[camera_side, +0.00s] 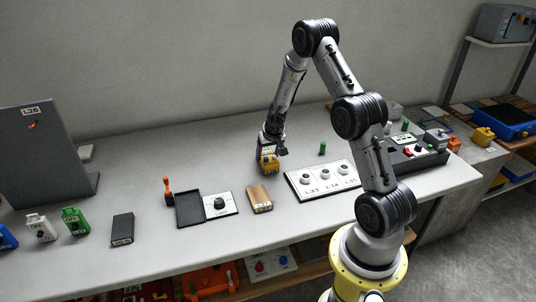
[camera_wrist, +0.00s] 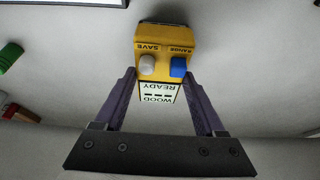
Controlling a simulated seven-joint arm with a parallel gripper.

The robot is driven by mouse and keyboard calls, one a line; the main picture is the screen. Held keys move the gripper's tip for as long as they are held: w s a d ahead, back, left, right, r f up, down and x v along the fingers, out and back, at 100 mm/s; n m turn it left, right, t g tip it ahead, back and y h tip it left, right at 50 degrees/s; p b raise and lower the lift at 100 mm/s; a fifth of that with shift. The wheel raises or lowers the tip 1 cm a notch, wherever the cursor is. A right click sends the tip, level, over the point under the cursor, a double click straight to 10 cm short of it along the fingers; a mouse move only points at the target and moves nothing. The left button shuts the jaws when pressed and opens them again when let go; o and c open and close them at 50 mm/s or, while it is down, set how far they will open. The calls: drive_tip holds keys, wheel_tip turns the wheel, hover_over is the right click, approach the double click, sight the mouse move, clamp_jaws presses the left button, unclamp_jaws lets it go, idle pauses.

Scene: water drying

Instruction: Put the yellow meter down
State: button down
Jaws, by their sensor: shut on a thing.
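The yellow meter (camera_side: 269,163) is at the end of my arm, over the back middle of the grey table (camera_side: 120,182). In the wrist view the meter (camera_wrist: 165,45) shows a white button, a blue button, the words SAVE and RANGE, and a small screen reading WOOD READY, upside down. My gripper (camera_wrist: 160,85) is shut on the meter, with one finger on each side of its screen end. In the side view my gripper (camera_side: 268,152) points down. I cannot tell whether the meter touches the table.
In front stand a brown block (camera_side: 259,199), a black tray (camera_side: 187,211) and a white panel with several round pieces (camera_side: 323,180). A small green peg (camera_side: 322,148) stands to the right. Green (camera_side: 75,221) and white (camera_side: 40,228) devices stand at the left. Bare table lies left of my gripper.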

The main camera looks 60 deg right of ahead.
drive_tip(key=shift+f, duration=0.1)
unclamp_jaws()
idle(0.3)
